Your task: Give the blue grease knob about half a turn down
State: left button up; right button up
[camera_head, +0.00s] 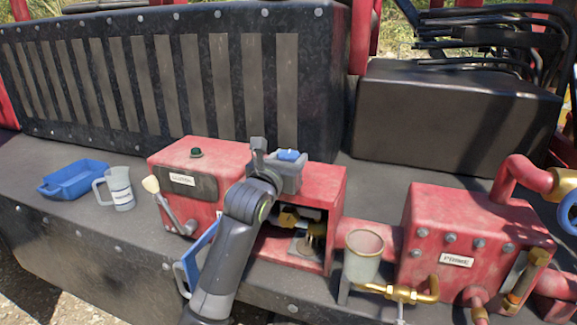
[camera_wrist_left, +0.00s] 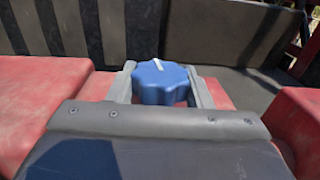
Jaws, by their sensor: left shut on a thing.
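The blue grease knob (camera_wrist_left: 160,83) is a lobed knob with a white mark on its top. In the left wrist view it sits between the two grey fingers of my left gripper (camera_wrist_left: 158,88), which are shut on its sides. In the head view the knob (camera_head: 288,155) shows as a small blue patch on top of the red housing, mostly hidden by my left gripper (camera_head: 290,163). My left arm reaches up to it from the bottom of the picture. My right gripper is not in view.
The red housing (camera_head: 330,185) has an open front with brass fittings (camera_head: 313,230) inside. A blue tray (camera_head: 73,180) and a white jug (camera_head: 119,188) stand at the left. A beige cup (camera_head: 363,258) and a red box labelled PRIME (camera_head: 430,225) are at the right.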

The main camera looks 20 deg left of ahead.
pick_arm(q)
jog(key=shift+h, duration=0.3)
jog(key=o, duration=1)
jog(key=shift+w, duration=0.1)
jog(key=shift+s+f+b, duration=0.1)
jog(key=shift+s+b, duration=0.4)
jog(key=shift+s, duration=0.1)
jog(key=shift+s+a+b, duration=0.35)
jog(key=shift+s+b, duration=0.5)
jog(key=shift+s, duration=1.85)
jog(key=shift+s+a+b, duration=0.35)
jog(key=shift+s+b, duration=0.45)
jog(key=shift+s, duration=1.85)
jog(key=shift+s+a+b, duration=0.35)
jog(key=shift+s+b, duration=0.5)
jog(key=shift+s, duration=1.85)
